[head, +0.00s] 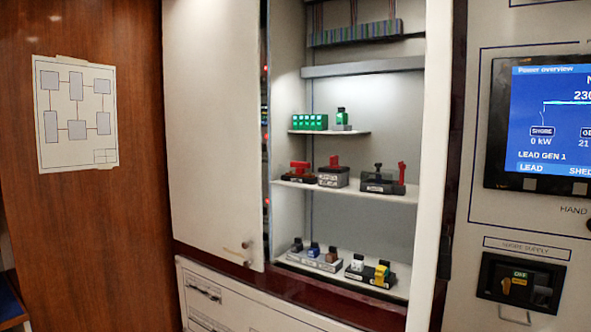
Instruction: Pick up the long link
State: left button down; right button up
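I cannot tell which piece is the long link; the parts in the open cabinet are small. The middle shelf (350,190) holds a red piece (299,166) on a low dark base at left, a red-handled piece (334,163) on a grey block (333,179), and a dark block (382,184) at right. This block carries a black knob (378,172) and an upright red piece (401,173). Neither of my grippers is in view.
The upper shelf (345,132) holds a green row of blocks (309,122) and a single green piece (342,117). The bottom shelf carries a row of knobbed blocks (316,260) and a block with a yellow piece (381,273). The cabinet door (212,130) stands left of the opening.

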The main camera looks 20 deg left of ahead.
aim_at(300, 167)
jog(key=i+j, duration=0.2)
jog(key=j, duration=0.15)
jog(key=i+j, duration=0.15)
jog(key=j, duration=0.2)
jog(key=i+j, duration=0.2)
jog(key=j, duration=0.15)
jog(key=i+j, duration=0.15)
jog(key=j, duration=0.2)
jog(key=i+j, duration=0.2)
jog(key=j, duration=0.15)
